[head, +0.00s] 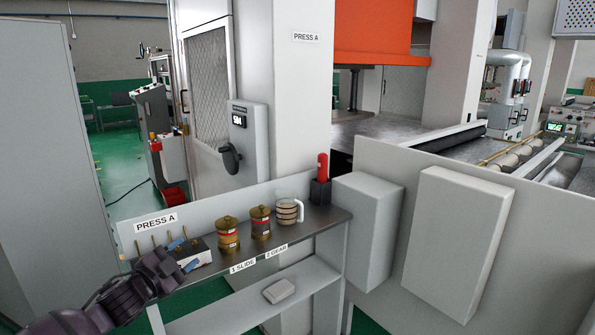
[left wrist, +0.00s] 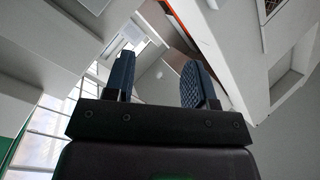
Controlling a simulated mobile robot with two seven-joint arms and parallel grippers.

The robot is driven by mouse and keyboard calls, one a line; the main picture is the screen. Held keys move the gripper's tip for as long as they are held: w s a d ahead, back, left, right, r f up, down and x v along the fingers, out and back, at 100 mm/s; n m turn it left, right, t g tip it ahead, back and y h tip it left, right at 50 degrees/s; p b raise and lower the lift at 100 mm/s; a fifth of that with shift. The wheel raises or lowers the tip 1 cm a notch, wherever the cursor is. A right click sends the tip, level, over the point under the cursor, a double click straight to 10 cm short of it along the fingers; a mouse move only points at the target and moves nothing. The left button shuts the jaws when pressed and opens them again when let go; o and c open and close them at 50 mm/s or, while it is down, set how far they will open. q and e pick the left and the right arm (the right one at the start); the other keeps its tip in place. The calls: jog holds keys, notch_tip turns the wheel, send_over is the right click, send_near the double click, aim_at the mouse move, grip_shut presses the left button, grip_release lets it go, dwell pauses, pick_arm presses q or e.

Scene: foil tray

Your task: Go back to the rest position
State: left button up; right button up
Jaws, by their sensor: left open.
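My left gripper (head: 184,254) reaches in from the lower left in the head view, at the left end of a grey shelf. Its two blue finger pads stand apart, with nothing seen between them. In the left wrist view the gripper (left wrist: 158,82) also shows spread, empty fingers, pointing up towards walls and ceiling. In the head view the gripper partly covers a small dark box (head: 203,256) with thin wooden handles behind it. I cannot tell whether it touches the box. My right gripper is out of view.
The shelf (head: 325,222) holds two brass-coloured cans (head: 228,236) (head: 261,223), a banded mug (head: 289,212) and a red-handled item (head: 322,170) in a black holder. A pale block (head: 278,291) lies on the lower shelf. Grey boxes (head: 366,230) stand right. Green floor is open at left.

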pick_arm(q)
jog(key=s+f+n+g+y, duration=0.1)
jog(key=s+f+n, duration=0.3)
jog(key=s+f, duration=0.4)
jog(key=s+f+n+g+y, duration=0.2)
jog(key=s+f+n+y, duration=0.2)
jog(key=s+f, duration=0.5)
jog(key=s+a+f+n+g+y, duration=0.1)
jog(key=s+f+n, duration=0.4)
jog(key=s, duration=1.3)
notch_tip(320, 180, down, 4)
jog(key=shift+n+g+y, duration=0.3)
jog(key=shift+n+y, duration=0.1)
jog(key=shift+y, duration=0.5)
jog(key=shift+c, duration=0.3)
